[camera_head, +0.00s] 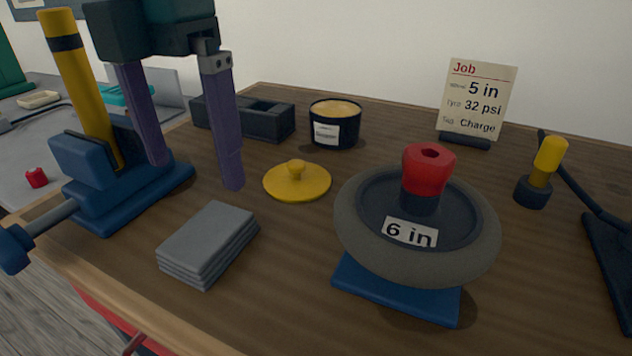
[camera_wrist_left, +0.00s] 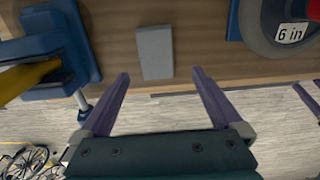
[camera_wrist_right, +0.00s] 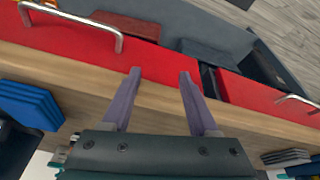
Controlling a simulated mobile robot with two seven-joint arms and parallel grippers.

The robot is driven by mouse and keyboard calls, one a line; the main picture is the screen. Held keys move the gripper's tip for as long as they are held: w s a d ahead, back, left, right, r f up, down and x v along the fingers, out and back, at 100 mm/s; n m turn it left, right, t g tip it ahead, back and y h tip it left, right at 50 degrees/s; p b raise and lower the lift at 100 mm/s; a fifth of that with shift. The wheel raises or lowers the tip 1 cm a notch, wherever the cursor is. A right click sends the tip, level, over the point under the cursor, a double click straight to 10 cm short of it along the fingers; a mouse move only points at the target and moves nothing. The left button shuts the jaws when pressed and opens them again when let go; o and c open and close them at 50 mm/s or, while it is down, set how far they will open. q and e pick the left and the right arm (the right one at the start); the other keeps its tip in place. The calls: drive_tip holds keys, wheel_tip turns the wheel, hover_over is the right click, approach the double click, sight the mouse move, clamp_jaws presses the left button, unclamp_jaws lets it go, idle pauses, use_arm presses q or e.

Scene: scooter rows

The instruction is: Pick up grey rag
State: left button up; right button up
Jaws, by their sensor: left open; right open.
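The grey rag (camera_head: 208,241) is a neatly folded, layered stack lying flat near the front edge of the wooden bench top. It also shows in the left wrist view (camera_wrist_left: 155,52), beyond and between my left fingertips. My left gripper (camera_head: 197,174) is open and empty, fingers pointing down, above the bench and apart from the rag. Its fingers also show in the left wrist view (camera_wrist_left: 161,75).
A blue clamp stand (camera_head: 130,185) with a yellow post stands left of the rag. A yellow lid (camera_head: 297,183), a dark tub (camera_head: 335,130) and a wheel (camera_head: 350,215) on a blue base stand behind and right. A job card (camera_head: 478,98) is at the back. A blue stack (camera_wrist_right: 28,105) lies near my right gripper.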

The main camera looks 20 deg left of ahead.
sight(207, 229)
use_arm(q)
drive_tip(key=f, duration=0.3)
drive_tip(key=shift+s+a+f, duration=0.1)
drive_tip(key=shift+a+f, duration=0.15)
drive_tip(key=shift+f, duration=0.15)
wheel_tip(207, 229, down, 6)
drive_tip(key=shift+c, duration=0.2)
drive_tip(key=c, duration=1.1)
drive_tip(key=shift+c, duration=0.2)
drive_tip(key=shift+r, duration=0.15)
wheel_tip(207, 229, up, 20)
drive_tip(key=p, duration=0.2)
drive_tip(key=shift+p, duration=0.3)
